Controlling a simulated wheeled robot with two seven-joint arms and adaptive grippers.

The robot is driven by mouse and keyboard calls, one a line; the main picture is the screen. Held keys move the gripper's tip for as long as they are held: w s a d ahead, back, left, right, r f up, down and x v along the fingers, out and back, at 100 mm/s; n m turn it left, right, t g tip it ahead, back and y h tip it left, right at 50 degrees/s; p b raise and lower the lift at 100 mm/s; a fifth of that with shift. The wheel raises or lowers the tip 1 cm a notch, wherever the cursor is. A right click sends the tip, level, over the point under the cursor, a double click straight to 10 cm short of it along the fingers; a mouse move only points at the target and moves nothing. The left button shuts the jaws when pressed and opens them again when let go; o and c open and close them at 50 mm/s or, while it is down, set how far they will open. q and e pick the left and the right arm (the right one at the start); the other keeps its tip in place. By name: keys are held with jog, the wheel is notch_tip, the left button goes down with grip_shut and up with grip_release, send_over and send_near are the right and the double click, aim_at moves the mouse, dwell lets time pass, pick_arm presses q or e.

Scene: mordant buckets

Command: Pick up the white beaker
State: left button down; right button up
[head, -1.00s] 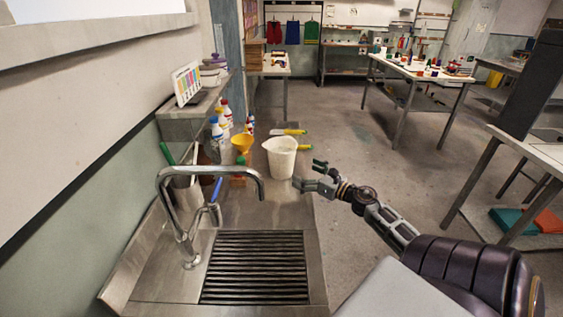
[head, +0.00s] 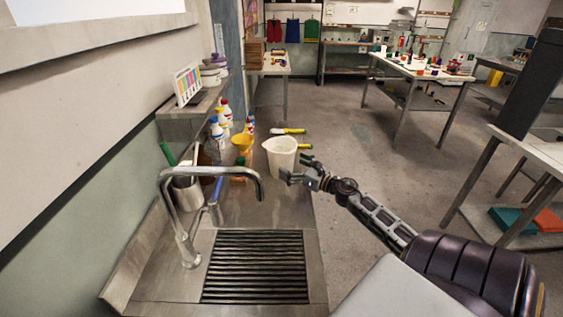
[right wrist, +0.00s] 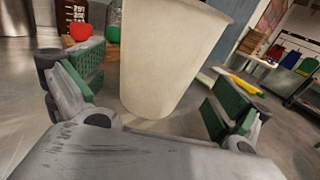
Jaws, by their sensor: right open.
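The white beaker (head: 281,156) stands upright on the metal counter, to the right of the yellow funnel in the head view. My right gripper (head: 295,170) is open at the beaker's near right side. In the right wrist view the beaker (right wrist: 165,60) rises between the two green-padded fingers of my right gripper (right wrist: 158,95), with visible gaps on both sides. The fingers are not closed on it. My left gripper is not in view.
The faucet (head: 215,175) and drain grate (head: 255,268) are nearer on the counter. A yellow funnel (head: 242,142), several bottles (head: 216,131) and a metal cup of tools (head: 188,190) stand left of the beaker. Yellow-handled brushes (head: 288,131) lie behind it.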

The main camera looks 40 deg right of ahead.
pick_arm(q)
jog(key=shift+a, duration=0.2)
pick_arm(e)
jog(key=shift+w+a, duration=0.1)
jog(key=shift+w, duration=0.2)
jog(key=shift+w+a, duration=0.15)
jog(key=shift+w, duration=0.7)
jog(key=shift+w+a, duration=0.1)
jog(key=shift+w, duration=0.45)
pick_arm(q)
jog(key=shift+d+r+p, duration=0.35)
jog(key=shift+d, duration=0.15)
pick_arm(e)
jog(key=shift+w+a+f, duration=0.1)
jog(key=shift+w+a, duration=0.05)
jog(key=shift+w, duration=0.7)
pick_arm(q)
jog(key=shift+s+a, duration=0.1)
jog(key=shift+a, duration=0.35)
pick_arm(e)
jog(key=c, duration=1.3)
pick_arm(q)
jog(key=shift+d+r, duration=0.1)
pick_arm(e)
jog(key=shift+r, duration=0.4)
